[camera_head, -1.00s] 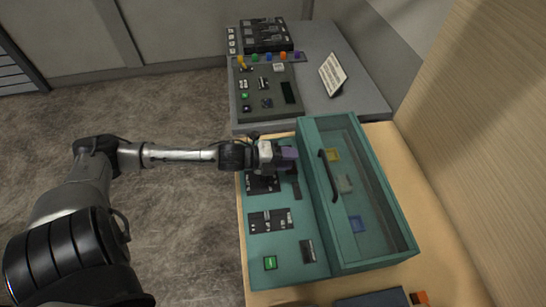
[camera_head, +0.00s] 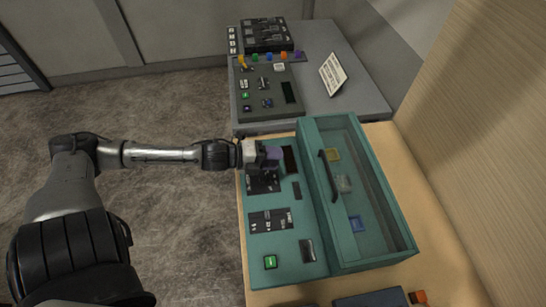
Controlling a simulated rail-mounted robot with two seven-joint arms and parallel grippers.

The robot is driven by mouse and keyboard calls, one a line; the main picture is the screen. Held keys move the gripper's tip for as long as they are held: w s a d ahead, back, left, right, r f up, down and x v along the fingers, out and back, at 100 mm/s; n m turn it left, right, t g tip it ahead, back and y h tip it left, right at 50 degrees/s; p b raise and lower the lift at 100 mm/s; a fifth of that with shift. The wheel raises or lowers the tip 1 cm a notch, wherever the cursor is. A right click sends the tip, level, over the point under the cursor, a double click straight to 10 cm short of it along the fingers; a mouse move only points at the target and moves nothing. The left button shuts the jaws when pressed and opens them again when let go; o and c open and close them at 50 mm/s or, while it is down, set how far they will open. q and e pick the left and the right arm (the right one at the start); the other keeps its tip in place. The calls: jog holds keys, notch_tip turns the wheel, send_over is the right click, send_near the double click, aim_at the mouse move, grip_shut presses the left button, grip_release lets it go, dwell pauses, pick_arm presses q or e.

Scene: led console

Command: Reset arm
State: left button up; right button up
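My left arm comes in from the left, and its gripper (camera_head: 268,155) is over the far left part of the teal console (camera_head: 282,233), near a dark panel (camera_head: 263,182). A purple patch shows at the gripper's tip; I cannot tell whether it is a held piece or part of the console. The fingers are too small and covered to tell open from shut. My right gripper is not in view.
The console's clear-topped case (camera_head: 385,240) has a dark handle (camera_head: 328,176) and holds yellow, pale and blue blocks. A green button (camera_head: 270,262) is at the near left. A grey control desk (camera_head: 345,105) with a tilted white sign (camera_head: 333,74) stands behind. Open floor lies left.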

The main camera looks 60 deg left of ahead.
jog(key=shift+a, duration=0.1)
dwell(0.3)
